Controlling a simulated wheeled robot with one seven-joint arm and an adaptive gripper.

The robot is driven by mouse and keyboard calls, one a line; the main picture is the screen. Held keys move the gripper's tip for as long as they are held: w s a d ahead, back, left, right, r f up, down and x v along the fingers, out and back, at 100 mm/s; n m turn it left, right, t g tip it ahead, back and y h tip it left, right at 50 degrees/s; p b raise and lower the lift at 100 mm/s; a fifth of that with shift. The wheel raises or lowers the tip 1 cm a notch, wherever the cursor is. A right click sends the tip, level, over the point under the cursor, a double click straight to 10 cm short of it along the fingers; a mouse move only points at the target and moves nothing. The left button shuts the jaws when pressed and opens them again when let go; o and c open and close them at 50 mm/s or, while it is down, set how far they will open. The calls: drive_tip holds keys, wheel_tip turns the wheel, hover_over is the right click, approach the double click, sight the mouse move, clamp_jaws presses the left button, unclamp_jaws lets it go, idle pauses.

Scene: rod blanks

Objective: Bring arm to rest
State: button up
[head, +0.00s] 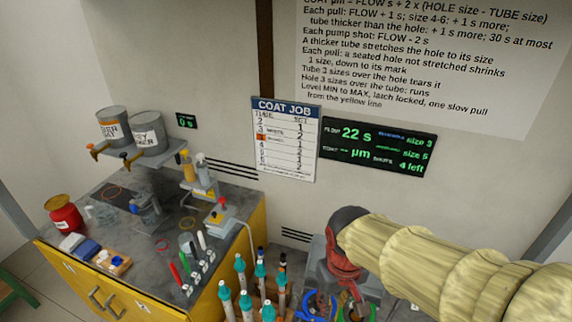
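My arm (450,255), in a pale yellow ribbed sleeve, reaches in from the right edge of the head view. It ends in a dark wrist with my gripper (345,272), dark and reddish, pointing down at the lower middle. The gripper is in front of a grey machine (316,260) and above blue and green ring-shaped items (320,303). The fingertips are not clear against these things. I cannot tell whether the gripper is open or shut, or whether it holds anything.
Several teal-capped rods (246,300) stand upright left of my gripper. A grey-topped yellow cabinet (130,260) at left carries pots, pens and small devices. Two drums (145,135) sit on a wall shelf. A COAT JOB board (285,140) and a green-lettered display (378,148) hang behind.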

drive_tip(key=s+d+r+m+t, duration=0.1)
drive_tip(key=s+d+r+t, duration=0.1)
drive_tip(key=s+d+r, duration=0.1)
drive_tip(key=s+d+r+m+t, duration=0.2)
drive_tip(key=d+r, duration=0.3)
drive_tip(key=r, duration=0.3)
drive_tip(key=shift+s+t, duration=0.4)
drive_tip(key=shift+s, duration=0.45)
drive_tip(key=shift+s, duration=0.15)
